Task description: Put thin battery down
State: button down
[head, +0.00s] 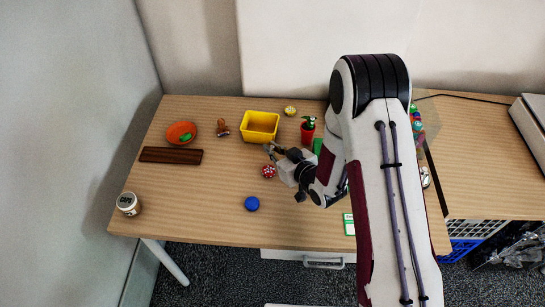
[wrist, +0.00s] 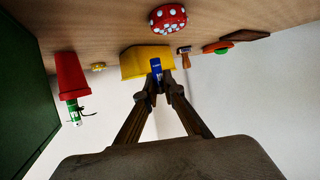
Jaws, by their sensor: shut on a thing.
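My gripper (wrist: 161,80) is shut on a small blue thin battery (wrist: 156,65) held at its fingertips in the wrist view, which shows the scene upside down. In the head view my gripper (head: 270,150) is over the middle of the table, just in front of the yellow bin (head: 260,141). The battery is too small to make out there. The yellow bin also shows behind the fingertips in the wrist view (wrist: 138,62).
A red white-dotted object (head: 268,171) sits just in front of my gripper, and a red pot (head: 307,136) stands to the right. An orange bowl (head: 174,133), a dark wooden board (head: 171,156) and a jar (head: 128,204) are left. A blue disc (head: 252,203) lies nearer; bare table surrounds it.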

jog(key=shift+f, duration=0.1)
jog(key=shift+f, duration=2)
jog(key=shift+f, duration=0.15)
jog(key=c, duration=2.2)
grip_release()
jog(key=shift+o, duration=0.2)
jog(key=shift+s+d+r, duration=0.25)
jog(key=shift+s+r, duration=0.05)
jog(key=shift+r, duration=0.05)
jog(key=shift+v, duration=5.6)
jog(key=shift+o, duration=0.6)
